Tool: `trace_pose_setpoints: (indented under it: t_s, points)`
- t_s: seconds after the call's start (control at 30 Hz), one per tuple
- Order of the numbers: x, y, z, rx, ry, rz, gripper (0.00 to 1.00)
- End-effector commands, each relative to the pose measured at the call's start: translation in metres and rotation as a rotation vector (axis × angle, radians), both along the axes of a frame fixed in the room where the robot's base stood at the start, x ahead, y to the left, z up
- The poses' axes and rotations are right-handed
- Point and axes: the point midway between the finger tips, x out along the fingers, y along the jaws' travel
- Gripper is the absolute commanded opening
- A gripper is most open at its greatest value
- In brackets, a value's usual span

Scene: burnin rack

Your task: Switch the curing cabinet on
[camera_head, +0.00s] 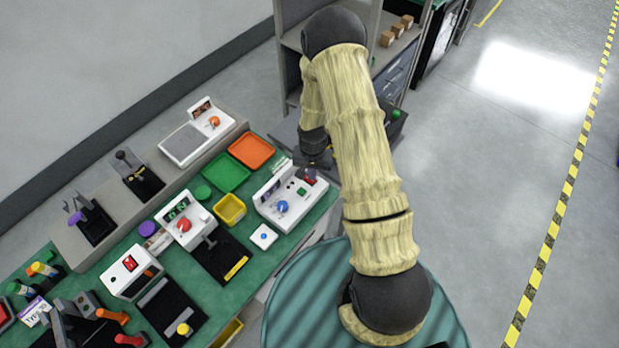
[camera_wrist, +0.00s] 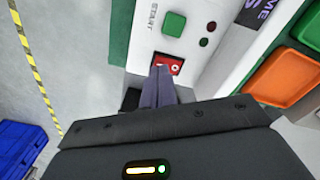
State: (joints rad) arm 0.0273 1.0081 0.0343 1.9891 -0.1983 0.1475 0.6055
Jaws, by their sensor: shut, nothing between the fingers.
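In the wrist view a white control panel (camera_wrist: 200,70), which I take to be the curing cabinet's, bears a green button (camera_wrist: 174,24) marked START. Below the button is a small red switch (camera_wrist: 176,66), partly hidden by my fingertips. Two small lamps, one dark red (camera_wrist: 204,42) and one dark green (camera_wrist: 211,26), look unlit. My gripper (camera_wrist: 162,72) is shut and empty, its tips at the red switch; I cannot tell whether they touch. In the head view my gripper (camera_head: 316,160) is mostly hidden at the far end of a white unit with a blue knob (camera_head: 281,207).
A green tray (camera_head: 222,172), an orange tray (camera_head: 251,150) and a yellow bin (camera_head: 230,209) sit left of that unit. A white box with a blue button (camera_head: 263,237) stands in front. Other devices crowd the green bench leftward. Floor to the right is clear.

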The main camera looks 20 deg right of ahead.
Motion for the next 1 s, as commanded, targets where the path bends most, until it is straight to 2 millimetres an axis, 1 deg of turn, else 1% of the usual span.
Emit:
trace_pose_setpoints:
  t_s: [0.37, 1.0]
  points:
    - [-0.0001, -0.0004, -0.0003, 0.0, 0.0, -0.001, 0.0]
    - [0.0001, -0.0004, -0.008, 0.0, 0.0, 0.0, 0.0]
